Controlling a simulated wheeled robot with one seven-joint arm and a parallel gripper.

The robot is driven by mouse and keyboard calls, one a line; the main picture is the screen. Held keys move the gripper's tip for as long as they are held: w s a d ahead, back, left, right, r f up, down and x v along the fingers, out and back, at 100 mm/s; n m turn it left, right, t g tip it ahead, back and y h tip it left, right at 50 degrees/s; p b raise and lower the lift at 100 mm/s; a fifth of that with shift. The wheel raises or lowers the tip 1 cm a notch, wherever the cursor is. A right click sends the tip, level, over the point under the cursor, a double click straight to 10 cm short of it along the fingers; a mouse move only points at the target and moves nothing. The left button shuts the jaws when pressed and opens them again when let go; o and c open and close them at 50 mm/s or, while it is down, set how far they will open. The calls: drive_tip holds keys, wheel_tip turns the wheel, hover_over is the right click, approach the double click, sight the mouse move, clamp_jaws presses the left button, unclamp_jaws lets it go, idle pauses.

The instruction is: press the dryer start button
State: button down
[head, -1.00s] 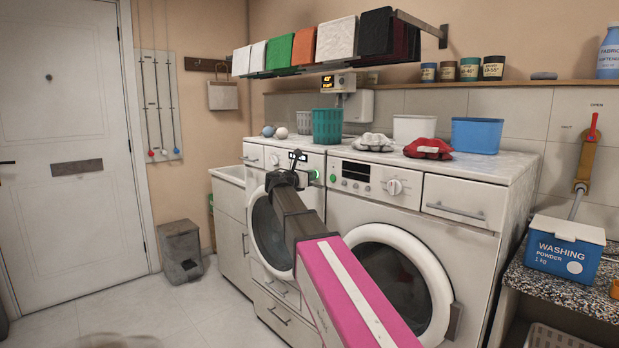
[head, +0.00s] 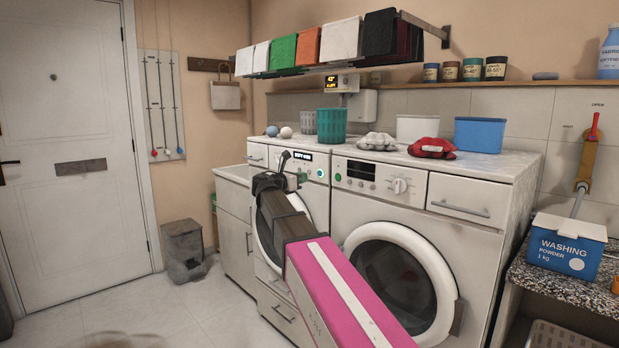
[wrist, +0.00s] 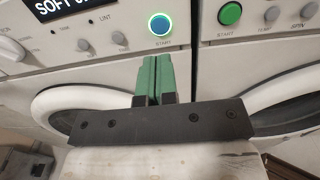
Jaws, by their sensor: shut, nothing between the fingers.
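The dryer is the left machine (head: 318,205), with a lit text display (head: 302,155). Its start button (head: 320,173) is a round blue button in a glowing green ring. It also shows in the wrist view (wrist: 160,24), above the word START. My gripper (head: 302,178) is in front of the dryer panel, just left of the button in the head view. In the wrist view its green fingers (wrist: 154,60) are shut together and empty, their tips a little below the button and apart from it in the picture. The dryer door is partly hidden by my arm.
The right machine (head: 470,240) has its own green start button (head: 337,177), close to the dryer's; it shows in the wrist view (wrist: 230,13).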

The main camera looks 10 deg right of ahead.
drive_tip(key=v, duration=0.6)
idle(0.5)
drive_tip(key=s+d+f+m+g+y, duration=0.2)
drive_tip(key=s+d+f+m, duration=0.15)
drive_tip(key=f, duration=0.65)
drive_tip(key=s+d+f+m+g+y, duration=0.2)
drive_tip(key=s+d+f+m+y, duration=0.15)
drive_tip(key=f, duration=0.65)
drive_tip(key=s+d+f+m+g+y, duration=0.2)
drive_tip(key=s+f+m, duration=0.15)
drive_tip(key=f, duration=0.65)
drive_tip(key=s+f+m+g+y, duration=0.4)
drive_tip(key=s+f+m+y, duration=0.3)
drive_tip(key=s+f+m, duration=0.7)
drive_tip(key=shift+s+a+f, duration=0.35)
drive_tip(key=shift+s+f, duration=1)
drive_tip(key=shift+f, duration=0.35)
drive_tip(key=shift+y, duration=0.25)
